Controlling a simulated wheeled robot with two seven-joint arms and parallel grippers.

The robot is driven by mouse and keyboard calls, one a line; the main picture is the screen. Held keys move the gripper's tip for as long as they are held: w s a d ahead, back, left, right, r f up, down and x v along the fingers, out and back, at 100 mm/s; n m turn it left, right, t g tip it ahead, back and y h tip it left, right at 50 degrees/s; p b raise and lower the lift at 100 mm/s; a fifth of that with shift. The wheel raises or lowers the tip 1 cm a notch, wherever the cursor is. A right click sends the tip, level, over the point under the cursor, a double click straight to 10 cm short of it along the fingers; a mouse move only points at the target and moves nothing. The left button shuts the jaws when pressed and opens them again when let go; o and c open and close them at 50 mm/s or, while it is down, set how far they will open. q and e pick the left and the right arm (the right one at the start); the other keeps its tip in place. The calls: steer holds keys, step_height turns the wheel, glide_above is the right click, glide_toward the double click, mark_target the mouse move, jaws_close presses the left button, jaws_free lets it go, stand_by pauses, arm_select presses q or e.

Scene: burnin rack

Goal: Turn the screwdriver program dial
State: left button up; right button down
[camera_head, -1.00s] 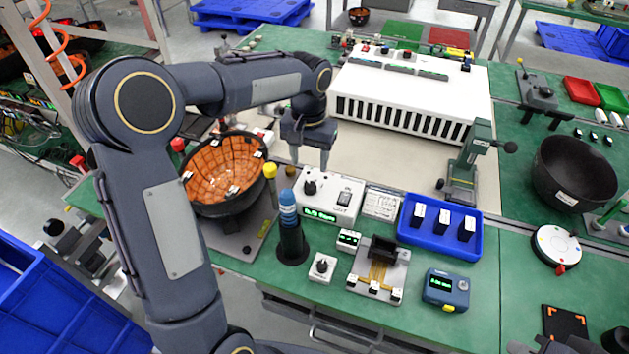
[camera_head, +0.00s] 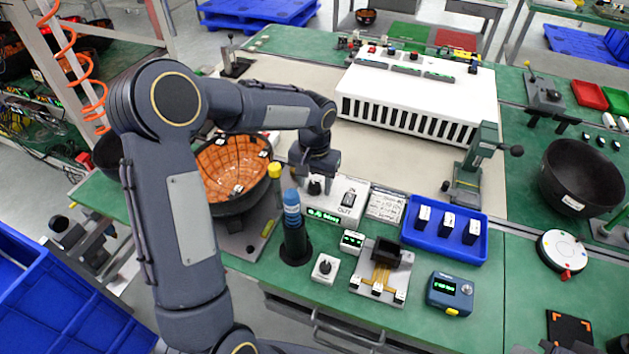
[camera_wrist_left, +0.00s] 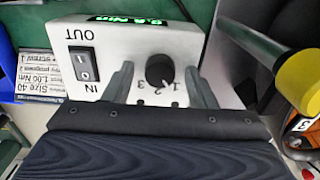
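The program dial (camera_wrist_left: 159,72) is a black knob with the numbers 1, 2 and 3 below it in the left wrist view. It sits on a white controller box (camera_head: 335,212) with a green display and an IN/OUT rocker switch (camera_wrist_left: 83,65). In the head view the dial (camera_head: 315,187) shows just below my left gripper (camera_head: 314,178). In the left wrist view the fingers of my left gripper (camera_wrist_left: 161,88) stand apart, one on each side of the dial, with visible gaps to it. My right gripper is not in view.
A blue-topped screwdriver (camera_head: 292,208) stands in a black holder in front of the box. A yellow-capped post (camera_head: 275,172) and an orange-lined black bowl (camera_head: 236,205) are close on the left. A printed card (camera_head: 385,205) and blue tray (camera_head: 444,248) lie to the right.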

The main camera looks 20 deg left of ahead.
arm_select(q)
steer(key=c, duration=0.9)
steer(key=shift+m, duration=0.3)
steer(key=m, duration=0.3)
steer(key=shift+m, duration=0.3)
steer(key=shift+m+p, duration=0.45)
steer(key=shift+m, duration=1.25)
steer(key=o, duration=1)
